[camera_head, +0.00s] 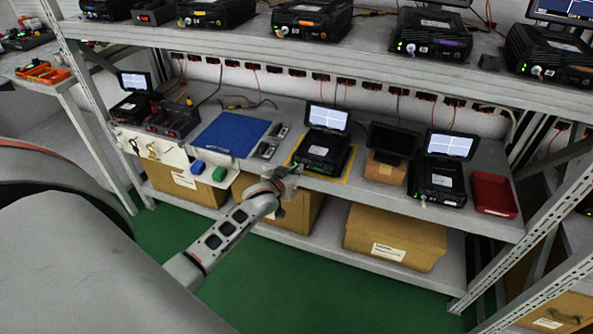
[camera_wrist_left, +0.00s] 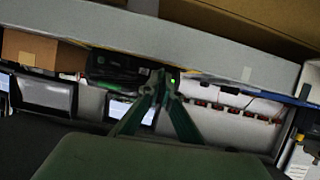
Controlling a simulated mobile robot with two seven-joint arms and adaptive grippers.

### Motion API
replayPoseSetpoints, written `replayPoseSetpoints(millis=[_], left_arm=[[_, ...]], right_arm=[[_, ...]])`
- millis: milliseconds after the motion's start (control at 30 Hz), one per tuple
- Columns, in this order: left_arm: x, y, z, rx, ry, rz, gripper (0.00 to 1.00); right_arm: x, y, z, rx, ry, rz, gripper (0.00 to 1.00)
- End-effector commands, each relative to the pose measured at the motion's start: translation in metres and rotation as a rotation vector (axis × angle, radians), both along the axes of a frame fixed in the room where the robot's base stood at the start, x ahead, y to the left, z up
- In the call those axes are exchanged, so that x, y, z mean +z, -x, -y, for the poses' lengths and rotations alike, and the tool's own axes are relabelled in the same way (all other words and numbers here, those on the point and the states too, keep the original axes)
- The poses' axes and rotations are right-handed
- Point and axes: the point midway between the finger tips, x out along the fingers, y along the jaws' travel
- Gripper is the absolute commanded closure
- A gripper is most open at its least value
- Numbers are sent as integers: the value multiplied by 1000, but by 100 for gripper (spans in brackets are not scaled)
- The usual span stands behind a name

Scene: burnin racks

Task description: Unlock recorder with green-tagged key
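A black recorder (camera_head: 321,151) with a small lit screen (camera_head: 328,117) stands inside a yellow outline on the middle shelf. My left gripper (camera_head: 288,178) is at its front left corner, by the shelf's front edge. In the left wrist view, which is tilted, the left gripper's fingertips (camera_wrist_left: 163,85) are drawn close together against the recorder's dark front (camera_wrist_left: 122,67), beside a green light (camera_wrist_left: 173,81). I cannot make out a key between them. Small keys or tags hang on a white board (camera_head: 142,145) at left; no green tag is clear. My right gripper is not in view.
A blue mat (camera_head: 229,134) lies left of the recorder. A dark screen (camera_head: 393,140), another recorder (camera_head: 439,181) and a red tray (camera_head: 494,194) stand to its right. Cardboard boxes (camera_head: 395,237) fill the lower shelf. More recorders (camera_head: 311,18) stand above.

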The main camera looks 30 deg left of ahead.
Motion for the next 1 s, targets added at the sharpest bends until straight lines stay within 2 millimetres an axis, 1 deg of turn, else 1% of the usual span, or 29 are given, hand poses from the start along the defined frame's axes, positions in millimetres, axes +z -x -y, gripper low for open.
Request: replayPoseSetpoints(millis=[233,433,800,1000], left_arm=[[0,0,3,1,-95,-20,100],[-2,-1,6,1,-249,-53,100],[-10,0,10,-1,-568,-123,100],[-11,0,11,-1,-700,-150,100]], right_arm=[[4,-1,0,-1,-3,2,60],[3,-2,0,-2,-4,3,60],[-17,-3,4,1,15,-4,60],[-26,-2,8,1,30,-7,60]])
